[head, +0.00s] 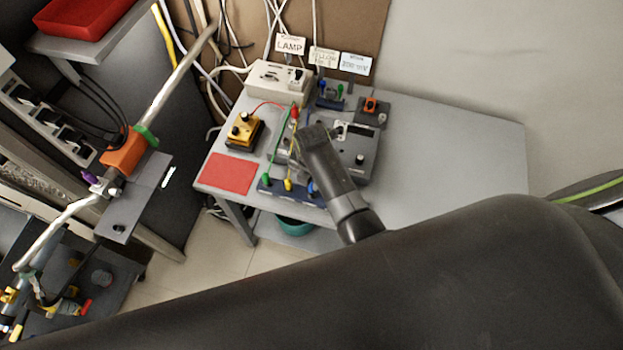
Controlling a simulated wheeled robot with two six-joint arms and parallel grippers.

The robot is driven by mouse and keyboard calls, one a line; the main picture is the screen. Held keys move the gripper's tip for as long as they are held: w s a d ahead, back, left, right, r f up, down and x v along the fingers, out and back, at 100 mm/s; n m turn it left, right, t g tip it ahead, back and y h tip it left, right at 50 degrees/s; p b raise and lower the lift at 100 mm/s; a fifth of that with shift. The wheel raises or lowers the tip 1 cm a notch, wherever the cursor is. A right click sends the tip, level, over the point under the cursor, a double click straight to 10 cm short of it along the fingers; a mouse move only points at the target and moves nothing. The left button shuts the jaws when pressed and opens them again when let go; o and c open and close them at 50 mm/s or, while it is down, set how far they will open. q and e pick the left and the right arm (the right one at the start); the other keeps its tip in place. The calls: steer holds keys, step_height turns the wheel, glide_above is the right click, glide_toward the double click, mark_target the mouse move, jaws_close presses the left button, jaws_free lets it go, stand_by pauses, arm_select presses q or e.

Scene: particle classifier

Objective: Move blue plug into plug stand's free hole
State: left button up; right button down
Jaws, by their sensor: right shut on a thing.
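The plug stand is a dark blue block (274,188) at the table's front edge. A green plug (266,180) and a yellow plug (289,184) stand in it, with cables running up from them. My right gripper (312,140) reaches in over the table from the lower right. My left gripper is out of view.
A grey meter box (358,160) lies right behind my right gripper. A white lamp box (270,84), a second plug rack (332,102) and a yellow box (241,131) stand around it. A red mat (229,174) lies at left. The table's right side is clear.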

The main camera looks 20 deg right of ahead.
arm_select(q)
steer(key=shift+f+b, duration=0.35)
arm_select(e)
steer(key=shift+f, duration=1.15)
steer(key=c, duration=1.2)
jaws_free()
steer(key=shift+c, duration=0.2)
